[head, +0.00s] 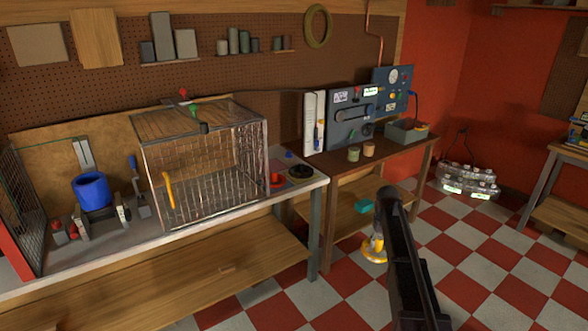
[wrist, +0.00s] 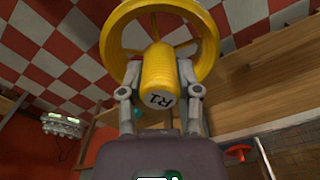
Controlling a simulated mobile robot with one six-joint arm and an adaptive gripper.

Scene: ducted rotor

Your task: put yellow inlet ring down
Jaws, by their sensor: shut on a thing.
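The yellow inlet ring (wrist: 213,50) is a spoked ring with a thick yellow hub marked R1. My gripper (wrist: 159,92) is shut on that hub, one finger on each side, in the wrist view. In the head view the ring (head: 374,255) shows small at the end of my dark arm, in front of the workbench's right part, with the checkered floor behind it. Part of the ring and gripper is hidden by my arm there. I see no contact between the ring and any surface.
The left bench holds a wire cage (head: 205,160) with a yellow handle, a blue cylinder (head: 91,191), a red knob (head: 276,180) and a black round part (head: 300,171). The right bench (head: 385,153) carries two small cups and grey panels. Checkered floor lies open in front.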

